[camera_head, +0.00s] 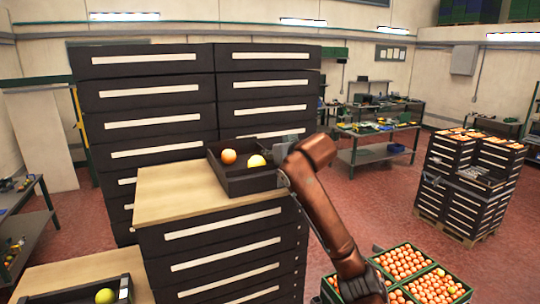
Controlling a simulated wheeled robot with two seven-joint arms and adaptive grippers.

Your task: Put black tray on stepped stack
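A black tray (250,187) holding an orange fruit (229,156) and a yellow one (256,161) is at the back right of the wooden top (170,193) of the stepped stack's middle level. It looks level; I cannot tell if it rests fully on the wood. My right gripper (284,152) is at the tray's right wall, with its arm coming up from the lower right. Its fingertips are mostly hidden, so its grip is unclear. My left gripper is not clearly seen.
Taller black stacks (145,95) stand directly behind the wooden top. A lower wooden top (75,270) is at bottom left. Green crates of oranges (405,265) stand at lower right. Another black stack (465,190) stands farther right, with open red floor between.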

